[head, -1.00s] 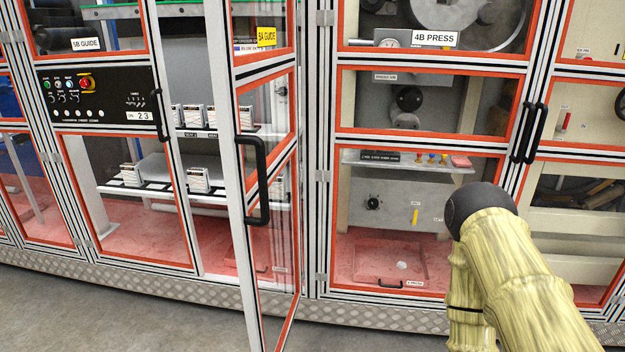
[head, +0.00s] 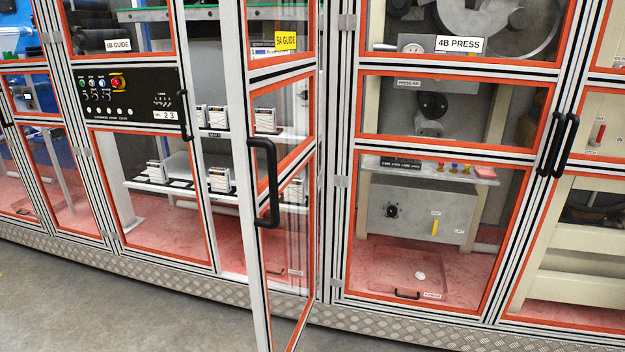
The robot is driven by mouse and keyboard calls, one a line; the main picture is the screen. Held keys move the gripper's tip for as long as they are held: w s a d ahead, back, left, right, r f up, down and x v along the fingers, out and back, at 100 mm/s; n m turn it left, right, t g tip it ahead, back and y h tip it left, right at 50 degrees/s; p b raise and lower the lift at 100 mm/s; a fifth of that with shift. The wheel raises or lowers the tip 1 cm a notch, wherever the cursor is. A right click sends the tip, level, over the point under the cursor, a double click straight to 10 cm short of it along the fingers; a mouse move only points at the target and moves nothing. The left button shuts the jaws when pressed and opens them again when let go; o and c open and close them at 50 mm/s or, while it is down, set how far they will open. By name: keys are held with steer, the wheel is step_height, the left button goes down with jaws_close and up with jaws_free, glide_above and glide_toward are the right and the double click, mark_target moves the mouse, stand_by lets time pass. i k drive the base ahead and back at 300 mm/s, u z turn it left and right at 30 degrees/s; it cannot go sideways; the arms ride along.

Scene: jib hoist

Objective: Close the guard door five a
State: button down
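My gripper is not in view, and no part of my arm shows now.
The 5B guide door (head: 150,195) at left, with a black control panel (head: 128,95), and the 4B press door (head: 440,230) at right appear shut. A metal tread-plate step (head: 180,275) runs along the bottom. Grey floor (head: 110,315) is clear in front at left.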

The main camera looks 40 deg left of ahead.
mark_target(246, 79)
steer(key=i, duration=0.9)
steer(key=u, duration=1.7)
